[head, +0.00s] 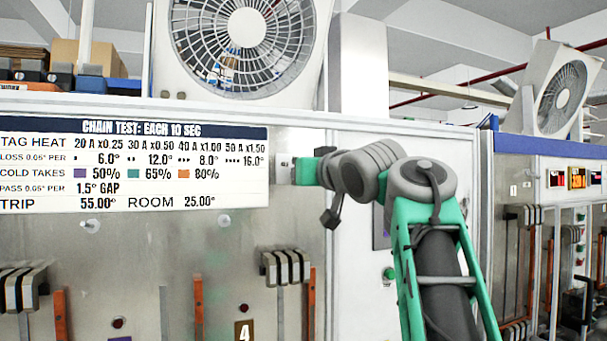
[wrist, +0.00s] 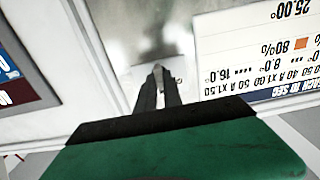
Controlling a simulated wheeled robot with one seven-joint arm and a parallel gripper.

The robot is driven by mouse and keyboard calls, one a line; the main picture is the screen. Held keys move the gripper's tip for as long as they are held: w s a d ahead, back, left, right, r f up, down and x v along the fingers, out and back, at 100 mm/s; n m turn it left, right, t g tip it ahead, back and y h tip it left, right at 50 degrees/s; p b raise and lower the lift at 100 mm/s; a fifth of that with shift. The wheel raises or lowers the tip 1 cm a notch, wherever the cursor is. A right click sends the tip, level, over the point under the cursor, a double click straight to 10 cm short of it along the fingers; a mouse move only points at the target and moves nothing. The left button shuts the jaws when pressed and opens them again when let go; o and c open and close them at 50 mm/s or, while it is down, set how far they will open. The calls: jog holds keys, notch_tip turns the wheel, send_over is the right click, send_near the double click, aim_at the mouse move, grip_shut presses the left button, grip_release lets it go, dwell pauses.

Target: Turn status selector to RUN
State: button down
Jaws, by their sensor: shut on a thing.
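My gripper (head: 284,168) is at the right edge of the white chart, close to the panel face. A plate with blue and dark red labels (wrist: 16,82) is at the left of the wrist view, apart from the fingers. Its edge shows partly behind my arm in the head view (head: 380,232). I cannot identify the status selector or read its position; my arm hides part of that area.
The chart (head: 130,165) is left of my gripper. Below are breaker levers (head: 286,267), orange bars (head: 198,305) and a red button (head: 118,323). A green button (head: 389,273) sits right of them. Fans (head: 246,30) stand on top. Another cabinet (head: 550,230) is at right.

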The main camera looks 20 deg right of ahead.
jog(key=shift+r, duration=0.1)
jog(key=c, duration=1.5)
grip_release()
jog(key=s+b, duration=0.1)
jog(key=s, duration=0.6)
jog(key=shift+s, duration=0.4)
